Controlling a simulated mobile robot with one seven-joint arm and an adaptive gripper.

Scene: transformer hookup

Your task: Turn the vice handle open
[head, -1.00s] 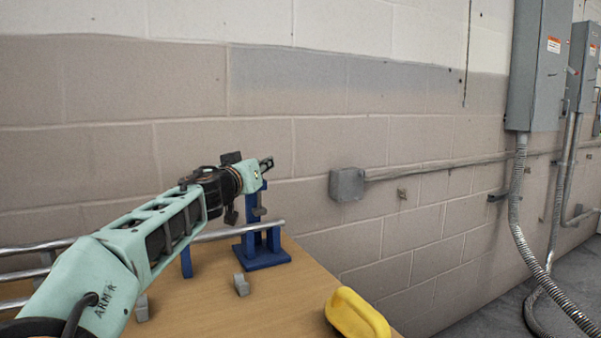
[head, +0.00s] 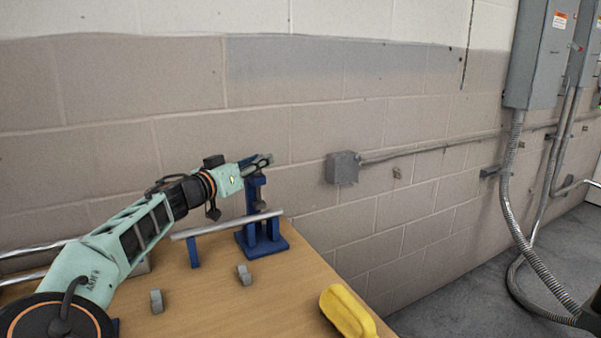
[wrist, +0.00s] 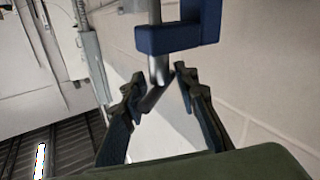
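The blue vice (head: 262,238) stands near the far edge of the wooden table in the head view, with its upright column rising to my gripper (head: 262,161). In the wrist view its blue block (wrist: 178,36) is at the top, with a grey screw (wrist: 158,66) coming out of it. The grey bar handle (wrist: 153,97) slants across below the screw. My gripper (wrist: 157,88) is open, its two dark fingers apart. The handle lies between the fingertips in the picture. I cannot tell whether either finger touches it.
A metal pipe (head: 212,228) crosses in front of the vice, on a blue stand (head: 193,252). Small grey blocks (head: 244,275) and a yellow object (head: 347,313) are on the table (head: 215,305). The brick wall (head: 330,120) is close behind the vice.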

